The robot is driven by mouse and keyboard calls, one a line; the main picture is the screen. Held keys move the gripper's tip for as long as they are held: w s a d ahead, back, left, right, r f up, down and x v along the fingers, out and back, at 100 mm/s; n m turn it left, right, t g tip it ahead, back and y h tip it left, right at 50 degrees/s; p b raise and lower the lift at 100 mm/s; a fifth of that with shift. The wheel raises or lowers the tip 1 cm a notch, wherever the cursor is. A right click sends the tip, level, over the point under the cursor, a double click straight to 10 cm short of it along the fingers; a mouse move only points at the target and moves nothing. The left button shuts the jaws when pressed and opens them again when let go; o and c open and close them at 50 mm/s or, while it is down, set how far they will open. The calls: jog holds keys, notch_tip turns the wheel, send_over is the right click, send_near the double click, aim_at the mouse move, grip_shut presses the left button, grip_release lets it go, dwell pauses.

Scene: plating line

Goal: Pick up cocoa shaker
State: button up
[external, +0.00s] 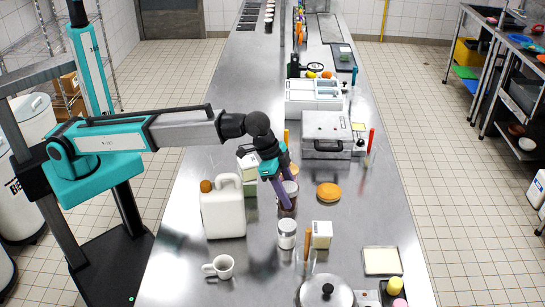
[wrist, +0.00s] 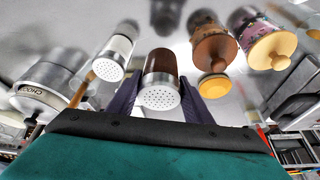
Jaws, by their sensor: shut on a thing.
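The cocoa shaker (wrist: 162,70), with a dark brown body and a perforated silver cap, sits between the two purple fingers of my gripper (wrist: 160,103) in the wrist view. In the external view the shaker (external: 291,187) is partly hidden by my gripper (external: 286,200), which is shut on it from above. It looks upright at or close to the steel counter; I cannot tell whether it touches. A similar shaker with white contents (external: 287,236) stands apart, nearer the camera; it also shows left of the cocoa shaker in the wrist view (wrist: 113,55).
A white jug (external: 223,212) stands left of the gripper, with a mug (external: 222,266) in front. A small white carton (external: 322,235) and an orange round item (external: 328,192) are to the right. A grey press-like appliance (external: 326,132) stands behind. Open counter lies front left.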

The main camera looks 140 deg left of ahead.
aim_at(290, 187)
jog(key=shift+r+b, duration=0.3)
jog(key=shift+r, duration=1.45)
